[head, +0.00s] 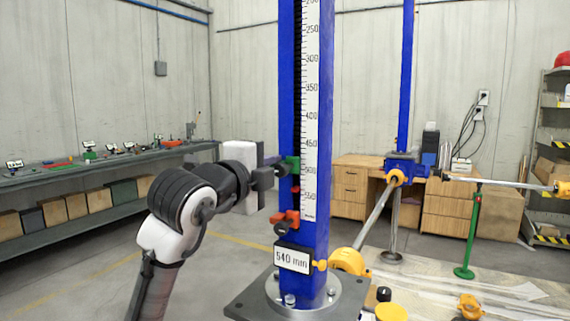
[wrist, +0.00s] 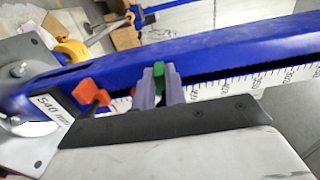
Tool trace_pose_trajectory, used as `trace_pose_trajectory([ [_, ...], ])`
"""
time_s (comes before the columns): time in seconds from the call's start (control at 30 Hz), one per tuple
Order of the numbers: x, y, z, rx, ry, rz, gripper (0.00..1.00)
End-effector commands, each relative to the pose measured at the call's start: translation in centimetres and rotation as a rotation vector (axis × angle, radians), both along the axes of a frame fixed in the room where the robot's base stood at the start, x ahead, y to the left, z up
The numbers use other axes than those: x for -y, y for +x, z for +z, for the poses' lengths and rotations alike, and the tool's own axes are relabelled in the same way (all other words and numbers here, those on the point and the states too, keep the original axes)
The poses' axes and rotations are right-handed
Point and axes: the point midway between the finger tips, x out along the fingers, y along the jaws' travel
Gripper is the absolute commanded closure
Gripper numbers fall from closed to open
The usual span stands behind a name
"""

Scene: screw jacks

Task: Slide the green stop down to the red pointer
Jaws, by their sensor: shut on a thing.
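A blue upright column (head: 315,130) carries a dark slot and a white millimetre scale (head: 310,95). The green stop (head: 293,163) sits on the column's slot side, near the 500 region of the scale. The red pointer (head: 287,220) is lower on the column, apart from the stop, with a small red piece just above it. My gripper (head: 281,169) reaches in from the left and is shut on the green stop. In the wrist view the two grey fingers flank the green stop (wrist: 159,69), with a gap between them and the red pointer (wrist: 89,92).
A label reading 540 mm (head: 293,260) is fixed near the column's foot. The column stands on a bolted grey base plate (head: 262,307). Yellow-orange handles (head: 349,262) lie behind right. A long bench (head: 95,172) runs along the left wall, and wooden drawers (head: 358,188) stand behind.

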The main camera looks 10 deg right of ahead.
Motion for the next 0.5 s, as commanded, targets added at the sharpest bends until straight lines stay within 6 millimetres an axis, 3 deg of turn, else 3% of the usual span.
trace_pose_trajectory([
  [0.5, 0.1, 0.0, -1.9, -0.004, 0.001, -0.002, 1.0],
])
